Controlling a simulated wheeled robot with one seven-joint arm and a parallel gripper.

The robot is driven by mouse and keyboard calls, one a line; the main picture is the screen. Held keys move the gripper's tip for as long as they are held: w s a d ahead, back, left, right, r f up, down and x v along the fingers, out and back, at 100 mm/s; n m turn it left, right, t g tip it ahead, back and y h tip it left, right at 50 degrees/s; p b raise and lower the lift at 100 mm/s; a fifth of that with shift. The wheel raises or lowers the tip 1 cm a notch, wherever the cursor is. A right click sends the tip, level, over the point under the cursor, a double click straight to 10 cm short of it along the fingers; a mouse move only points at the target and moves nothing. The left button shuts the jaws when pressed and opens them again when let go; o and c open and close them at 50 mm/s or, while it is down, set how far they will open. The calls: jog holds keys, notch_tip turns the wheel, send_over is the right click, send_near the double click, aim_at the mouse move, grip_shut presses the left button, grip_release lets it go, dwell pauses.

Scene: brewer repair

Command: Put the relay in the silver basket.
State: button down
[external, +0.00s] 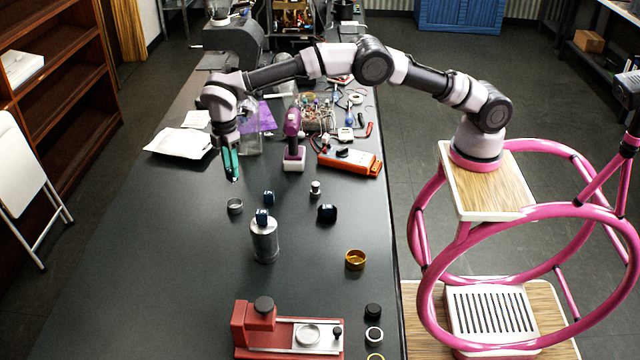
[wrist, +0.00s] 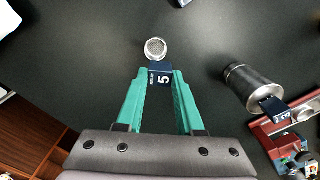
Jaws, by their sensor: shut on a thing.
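My gripper (external: 232,178) has green fingers, and in the wrist view (wrist: 160,80) they are shut on a dark blue relay (wrist: 160,73) marked RELAY 5. The relay is hard to make out in the external view. The silver basket (external: 235,206) is a small round open ring on the dark table. In the external view it sits just below my fingertips, with a gap between. In the wrist view the basket (wrist: 155,49) shows just past the relay and looks empty. The relay is above the table, outside the basket.
A silver cylinder (external: 265,240) bears a blue block (external: 262,216), marked 3. Another blue block (external: 268,198), a small metal part (external: 315,188) and a dark round part (external: 327,213) lie nearby.

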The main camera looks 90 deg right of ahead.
jog(key=shift+w+d+f, duration=0.15)
jog(key=shift+w+d, duration=0.15)
jog(key=shift+w, duration=0.05)
jog(key=shift+f, duration=4.05)
jog(key=shift+c, duration=2.3)
grip_release()
